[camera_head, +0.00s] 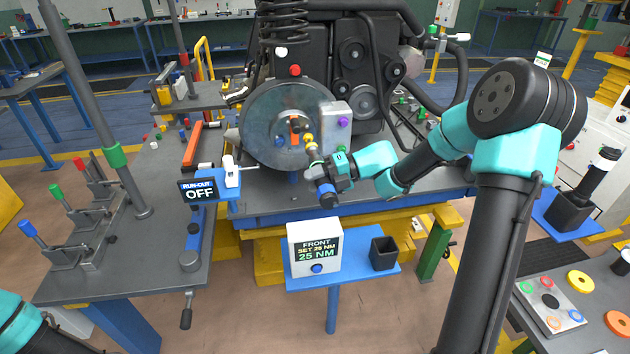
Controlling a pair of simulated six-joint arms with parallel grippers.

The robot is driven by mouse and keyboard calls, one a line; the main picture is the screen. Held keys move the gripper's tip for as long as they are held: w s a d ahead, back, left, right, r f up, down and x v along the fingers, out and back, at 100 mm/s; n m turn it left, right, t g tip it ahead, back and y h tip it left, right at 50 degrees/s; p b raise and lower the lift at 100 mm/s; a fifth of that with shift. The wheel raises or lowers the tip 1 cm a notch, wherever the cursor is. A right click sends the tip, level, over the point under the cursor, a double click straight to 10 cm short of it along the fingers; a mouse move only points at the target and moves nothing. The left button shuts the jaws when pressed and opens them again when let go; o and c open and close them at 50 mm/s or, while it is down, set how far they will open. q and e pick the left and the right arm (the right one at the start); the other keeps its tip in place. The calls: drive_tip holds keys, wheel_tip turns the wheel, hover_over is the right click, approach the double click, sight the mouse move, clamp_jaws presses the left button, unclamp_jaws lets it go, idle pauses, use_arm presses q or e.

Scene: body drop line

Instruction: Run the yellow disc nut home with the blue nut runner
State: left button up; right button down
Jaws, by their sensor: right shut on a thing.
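The large grey disc (262,130) stands upright on the front of the black machine, with several small coloured nuts on its face. The yellow disc nut (309,139) shows at the right of its hub. My right gripper (325,172) is shut on the blue nut runner (327,193), a dark tool with a blue band at its lower end. The runner tilts up toward the yellow nut. Its upper end lies at or very near the nut; I cannot tell whether they touch. Of my left arm only a teal link shows at the bottom left; its gripper is out of view.
A display (315,247) below reads "FRONT SET 25 NM" and "25 NM", beside an empty-looking black bin (384,254). The run-out display (199,190) reads "OFF". A grey box (335,117) with a purple knob sits close right of the disc. Clamps (88,215) stand on the left bench.

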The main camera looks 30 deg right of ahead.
sight(325, 197)
drive_tip(key=shift+s+a+r, duration=0.65)
drive_tip(key=shift+s+r, duration=0.2)
drive_tip(key=shift+s, duration=1.05)
drive_tip(key=shift+s+a+r, duration=0.6)
drive_tip(key=shift+s+r, duration=0.2)
drive_tip(key=shift+s, duration=1.05)
drive_tip(key=shift+s+a+r, duration=0.65)
drive_tip(key=shift+s+r, duration=0.2)
drive_tip(key=shift+s, duration=1.05)
